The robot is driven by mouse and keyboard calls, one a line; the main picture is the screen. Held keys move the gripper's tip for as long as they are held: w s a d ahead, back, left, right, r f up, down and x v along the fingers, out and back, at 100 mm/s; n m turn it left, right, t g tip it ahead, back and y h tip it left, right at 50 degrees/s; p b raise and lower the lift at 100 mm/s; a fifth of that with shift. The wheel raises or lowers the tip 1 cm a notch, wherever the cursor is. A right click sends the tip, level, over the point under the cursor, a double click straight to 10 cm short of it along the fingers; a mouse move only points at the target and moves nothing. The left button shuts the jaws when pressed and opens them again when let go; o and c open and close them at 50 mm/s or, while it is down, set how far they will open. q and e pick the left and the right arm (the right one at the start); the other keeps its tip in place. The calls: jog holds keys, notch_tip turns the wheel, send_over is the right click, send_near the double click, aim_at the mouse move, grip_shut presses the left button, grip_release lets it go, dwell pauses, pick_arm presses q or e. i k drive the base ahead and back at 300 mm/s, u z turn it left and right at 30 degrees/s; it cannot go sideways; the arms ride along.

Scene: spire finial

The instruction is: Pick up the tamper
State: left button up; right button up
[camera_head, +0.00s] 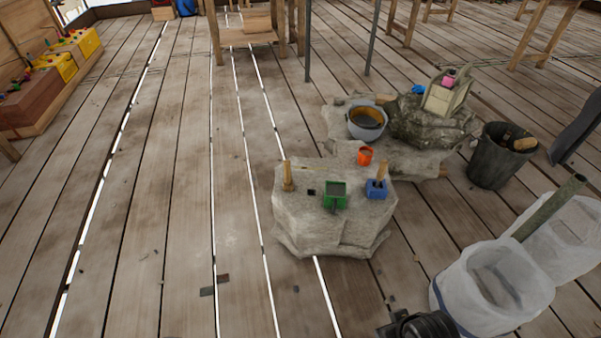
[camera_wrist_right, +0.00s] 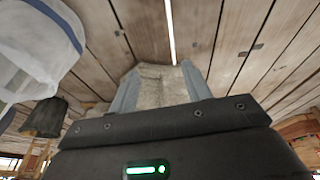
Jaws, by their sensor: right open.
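On the pale stone block (camera_head: 325,225) in the head view, a slim wooden-handled tool (camera_head: 288,178) stands upright at the left. A second wooden handle (camera_head: 382,172) rises from a blue block (camera_head: 376,189) at the right. I cannot tell for certain which is the tamper. A green open box (camera_head: 335,195) sits between them, with a small black square (camera_head: 311,192) beside it. My right gripper (camera_wrist_right: 159,80) is open and empty in the right wrist view, with the stone block (camera_wrist_right: 162,88) beyond its fingers. My left gripper is not in view.
Behind the block are an orange cup (camera_head: 365,156) and a grey bucket (camera_head: 367,122) on rough stone. A dark bucket (camera_head: 497,155) and white sacks (camera_head: 490,285) stand at the right. The plank floor (camera_head: 150,220) at the left is mostly clear.

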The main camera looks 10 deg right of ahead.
aim_at(288, 186)
jog(key=u, duration=0.8)
jog(key=i, duration=1.6)
jog(key=z, duration=0.5)
